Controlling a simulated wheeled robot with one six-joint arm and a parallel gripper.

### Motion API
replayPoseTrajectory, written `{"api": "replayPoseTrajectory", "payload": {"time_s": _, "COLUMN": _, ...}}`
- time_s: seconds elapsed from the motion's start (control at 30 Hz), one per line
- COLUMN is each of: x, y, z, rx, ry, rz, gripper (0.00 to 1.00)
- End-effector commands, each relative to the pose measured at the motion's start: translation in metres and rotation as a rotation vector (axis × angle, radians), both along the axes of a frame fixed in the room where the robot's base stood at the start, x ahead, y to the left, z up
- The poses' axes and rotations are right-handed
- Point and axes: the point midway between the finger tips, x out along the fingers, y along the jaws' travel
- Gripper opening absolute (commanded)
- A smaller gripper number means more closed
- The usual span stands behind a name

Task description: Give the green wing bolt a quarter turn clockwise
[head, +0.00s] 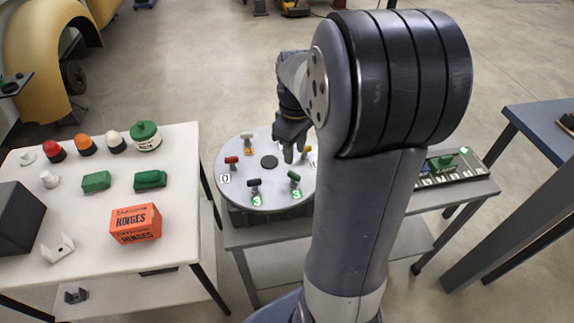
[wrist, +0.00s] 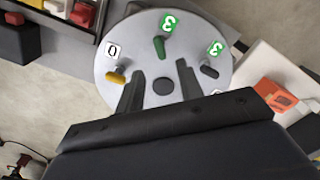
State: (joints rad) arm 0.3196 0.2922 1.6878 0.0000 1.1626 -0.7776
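The green wing bolt (head: 294,178) stands at the near right part of a round grey turntable-like disc (head: 270,200), with a green label 3 beside it. In the wrist view the green bolt (wrist: 159,47) lies just beyond my fingertips, roughly between their lines. My gripper (head: 289,153) is over the disc, behind the bolt in the head view. In the wrist view my gripper (wrist: 159,70) has two fingers spread apart with nothing between them but the disc and its dark hub (wrist: 163,86). The bolt is apart from both fingers.
A black bolt (head: 254,185) with a green 3, a red bolt (head: 231,161) and an orange one (head: 247,138) also stand on the disc. A yellow bolt (wrist: 117,76) has a white 0. Left is a white table (head: 75,205) with boxes; right, a dark tray (head: 452,176).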

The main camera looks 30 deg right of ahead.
Motion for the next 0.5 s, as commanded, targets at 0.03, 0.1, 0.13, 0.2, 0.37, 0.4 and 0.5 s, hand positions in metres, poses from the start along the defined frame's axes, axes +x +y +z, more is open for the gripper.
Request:
{"api": "replayPoseTrajectory", "payload": {"time_s": 0.03, "x": -0.001, "y": 0.000, "z": -0.011, "rx": 0.002, "ry": 0.005, "rz": 0.000, "gripper": 0.35}}
{"api": "replayPoseTrajectory", "payload": {"time_s": 0.1, "x": -0.001, "y": 0.001, "z": -0.025, "rx": 0.002, "ry": 0.005, "rz": 0.000, "gripper": 0.35}}
{"api": "replayPoseTrajectory", "payload": {"time_s": 0.13, "x": -0.001, "y": 0.001, "z": -0.031, "rx": 0.002, "ry": 0.005, "rz": 0.000, "gripper": 0.35}}
{"api": "replayPoseTrajectory", "payload": {"time_s": 0.2, "x": -0.001, "y": 0.001, "z": -0.044, "rx": 0.002, "ry": 0.005, "rz": 0.000, "gripper": 0.35}}
{"api": "replayPoseTrajectory", "payload": {"time_s": 0.37, "x": -0.001, "y": 0.001, "z": -0.068, "rx": 0.001, "ry": 0.004, "rz": 0.000, "gripper": 0.35}}
{"api": "replayPoseTrajectory", "payload": {"time_s": 0.4, "x": 0.000, "y": 0.001, "z": -0.071, "rx": 0.000, "ry": 0.001, "rz": 0.000, "gripper": 0.35}}
{"api": "replayPoseTrajectory", "payload": {"time_s": 0.5, "x": 0.000, "y": 0.001, "z": -0.079, "rx": 0.000, "ry": 0.000, "rz": 0.000, "gripper": 0.35}}
